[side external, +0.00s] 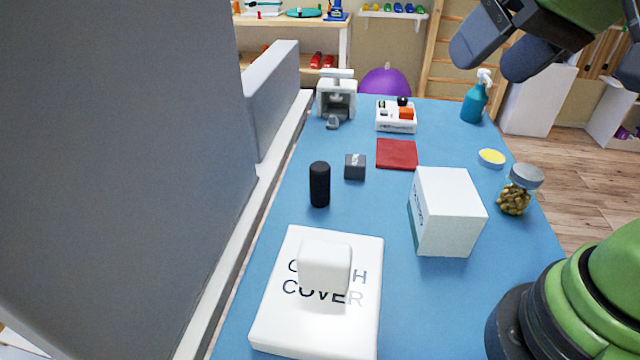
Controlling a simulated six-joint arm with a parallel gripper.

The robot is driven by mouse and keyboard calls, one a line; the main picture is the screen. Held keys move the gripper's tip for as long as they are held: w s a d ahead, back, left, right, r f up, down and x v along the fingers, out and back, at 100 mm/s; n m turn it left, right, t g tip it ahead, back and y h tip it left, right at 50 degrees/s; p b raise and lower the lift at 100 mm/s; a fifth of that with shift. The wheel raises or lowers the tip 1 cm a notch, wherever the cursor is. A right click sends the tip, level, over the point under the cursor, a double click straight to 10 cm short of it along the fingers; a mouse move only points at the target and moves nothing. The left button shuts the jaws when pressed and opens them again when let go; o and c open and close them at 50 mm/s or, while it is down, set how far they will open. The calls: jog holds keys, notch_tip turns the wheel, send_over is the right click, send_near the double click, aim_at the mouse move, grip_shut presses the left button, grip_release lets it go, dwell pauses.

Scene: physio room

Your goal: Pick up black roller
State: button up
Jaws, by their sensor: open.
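The black roller (319,185) stands upright on the blue table, left of the middle. It is a short dark cylinder and nothing touches it. My gripper (492,52) is at the upper right, high above the table and well away from the roller. Its fingers are apart with nothing between them. Part of it is cut off by the top edge of the picture.
A small dark grey cube (355,167) sits close to the right of the roller. A white box (446,212), a red cloth (397,154), a jar (517,190) and a white "couch cover" pack (272,318) are around it. A grey partition (120,150) fills the left side.

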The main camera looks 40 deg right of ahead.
jog(key=w+f, duration=0.2)
jog(key=w, duration=0.5)
jog(key=n+g+h, duration=0.2)
send_near(320, 167)
jog(key=shift+n, duration=0.4)
jog(key=x, duration=0.6)
jog(key=shift+d+f, duration=0.15)
jog(key=shift+f, duration=0.1)
jog(key=shift+x, duration=3)
jog(key=shift+w, duration=0.15)
jog(key=shift+c, duration=0.2)
jog(key=c, duration=1)
